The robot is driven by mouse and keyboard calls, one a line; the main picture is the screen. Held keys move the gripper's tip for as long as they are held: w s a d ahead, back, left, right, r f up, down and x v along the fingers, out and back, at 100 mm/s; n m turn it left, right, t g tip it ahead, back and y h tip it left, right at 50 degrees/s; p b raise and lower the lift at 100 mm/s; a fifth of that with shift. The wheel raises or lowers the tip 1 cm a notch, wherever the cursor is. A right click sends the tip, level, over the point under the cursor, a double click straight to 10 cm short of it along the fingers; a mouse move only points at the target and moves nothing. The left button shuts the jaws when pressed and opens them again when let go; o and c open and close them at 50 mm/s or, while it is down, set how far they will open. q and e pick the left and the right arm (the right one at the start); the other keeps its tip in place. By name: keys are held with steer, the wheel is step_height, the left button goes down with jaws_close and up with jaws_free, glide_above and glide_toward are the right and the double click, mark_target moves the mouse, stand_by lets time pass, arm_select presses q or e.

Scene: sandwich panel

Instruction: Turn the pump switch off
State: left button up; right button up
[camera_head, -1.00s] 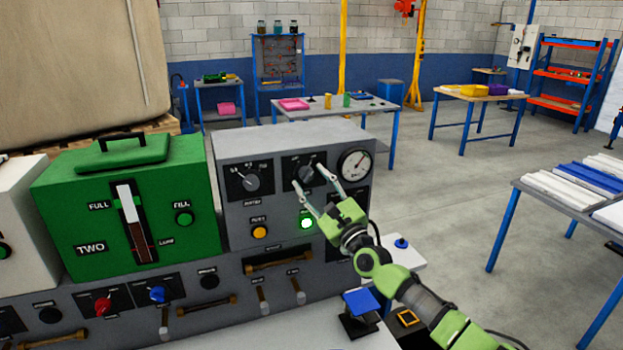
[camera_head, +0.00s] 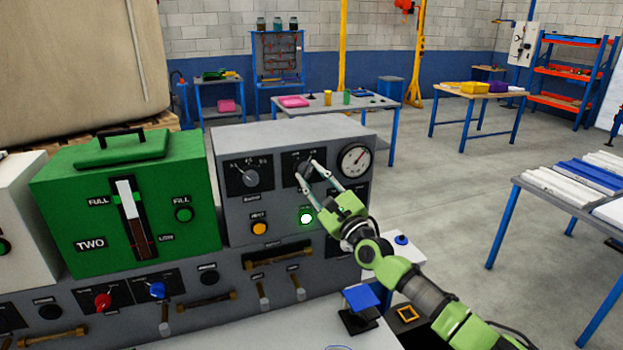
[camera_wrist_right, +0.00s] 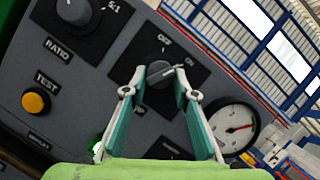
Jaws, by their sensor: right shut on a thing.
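The pump switch (camera_head: 303,169) is a dark round knob on a black plate on the front of the grey control box. In the right wrist view the knob (camera_wrist_right: 160,73) shows a light pointer line aimed toward the ON label, with the OFF label above it. My right gripper (camera_head: 306,174) is shut on the knob, one finger on each side. The wrist view shows its fingertips (camera_wrist_right: 159,80) at the knob's sides. The fingers partly hide the knob in the head view. My left gripper is not in view.
A ratio knob (camera_head: 250,178) sits left of the switch and a gauge (camera_head: 354,160) right of it. Below are a yellow test button (camera_head: 260,228) and a lit green lamp (camera_head: 306,218). A green tank (camera_head: 75,210) stands at left.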

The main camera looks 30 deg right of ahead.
steer(key=n+y+b, duration=0.1)
steer(key=n, duration=0.3)
steer(key=shift+d+g+y+b, duration=0.15)
steer(key=shift+g+y+b, duration=0.25)
steer(key=shift+r+n+g+y+b, duration=0.1)
steer(key=shift+n+g+y+b, duration=0.25)
steer(key=shift+n, duration=0.75)
steer(key=shift+r+n+g+y, duration=0.15)
steer(key=shift+n+g+y, duration=0.25)
steer(key=shift+n, duration=0.6)
steer(key=shift+d+r+n+g, duration=0.15)
steer(key=shift+n+g, duration=0.3)
steer(key=shift+n, duration=0.65)
steer(key=shift+n+g+p, duration=0.4)
steer(key=shift+n+p, duration=0.4)
steer(key=shift+n, duration=0.3)
steer(key=shift+s, duration=0.1)
steer(key=o, duration=1.1)
